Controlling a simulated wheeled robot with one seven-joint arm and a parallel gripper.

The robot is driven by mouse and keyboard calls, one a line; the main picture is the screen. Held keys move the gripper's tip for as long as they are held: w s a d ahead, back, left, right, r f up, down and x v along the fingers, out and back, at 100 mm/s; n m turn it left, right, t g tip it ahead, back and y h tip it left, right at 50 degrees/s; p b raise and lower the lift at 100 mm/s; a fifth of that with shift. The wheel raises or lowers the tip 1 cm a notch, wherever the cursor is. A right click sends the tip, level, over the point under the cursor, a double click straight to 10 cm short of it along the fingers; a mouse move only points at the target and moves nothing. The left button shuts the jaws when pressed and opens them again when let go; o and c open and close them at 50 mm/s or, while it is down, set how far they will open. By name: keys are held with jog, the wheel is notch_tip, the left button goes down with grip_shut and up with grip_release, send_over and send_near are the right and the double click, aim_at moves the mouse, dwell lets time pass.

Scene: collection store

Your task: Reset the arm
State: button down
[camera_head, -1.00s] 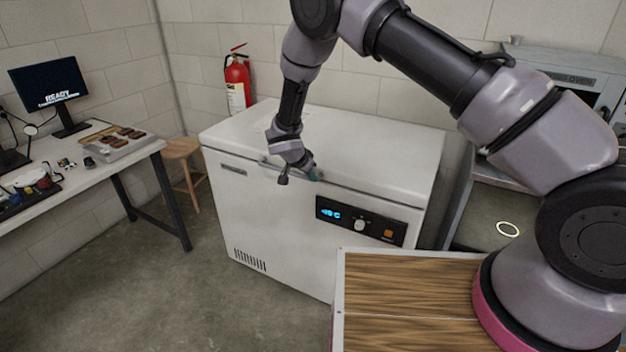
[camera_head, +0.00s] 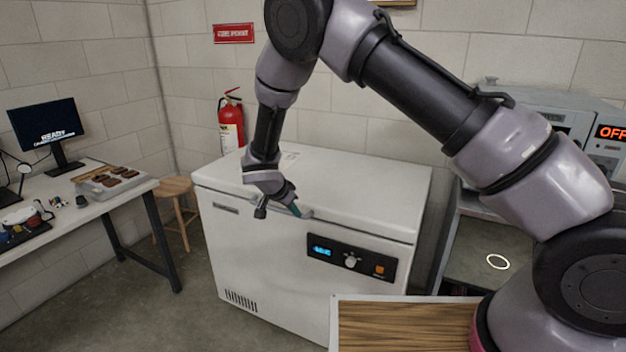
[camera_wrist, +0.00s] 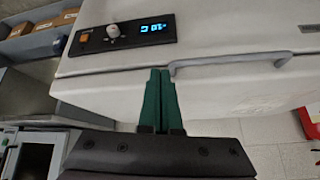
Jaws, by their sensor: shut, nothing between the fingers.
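My gripper (camera_head: 296,210) is in front of the white chest freezer (camera_head: 320,185), close to the front edge of its lid and the lid handle. In the wrist view the two green fingers of my gripper (camera_wrist: 160,75) are shut together with nothing between them. The grey lid handle (camera_wrist: 230,62) lies just to the right of the fingertips there, apparently apart from them. The freezer lid looks closed. The freezer's panel (camera_head: 350,258) has a lit blue display, a knob and an orange button.
A desk (camera_head: 140,187) with a monitor (camera_head: 45,125) and a tray (camera_head: 108,184) stands at left. A wooden stool (camera_head: 176,190) and a red fire extinguisher (camera_head: 231,122) are beside the freezer. An oven-like unit (camera_head: 550,115) stands at right. The floor before the freezer is clear.

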jog(key=s+d+r+g+y, duration=0.1)
jog(key=d+r, duration=1)
jog(key=r, duration=0.3)
jog(key=s+d+r+g+y, duration=0.1)
jog(key=d+r, duration=1)
jog(key=r, duration=0.3)
jog(key=s+d+r+y, duration=0.2)
jog(key=s+d+r, duration=0.7)
jog(key=d, duration=0.1)
jog(key=s+d+r+n+t, duration=0.1)
jog(key=s+r, duration=0.1)
jog(key=s, duration=0.4)
jog(key=s+d+r+n+t+y, duration=0.1)
jog(key=s+d+r+n+t, duration=0.1)
jog(key=s, duration=0.5)
jog(key=shift+s+d+r, duration=0.2)
jog(key=shift+d+r, duration=0.05)
jog(key=shift+r, duration=0.05)
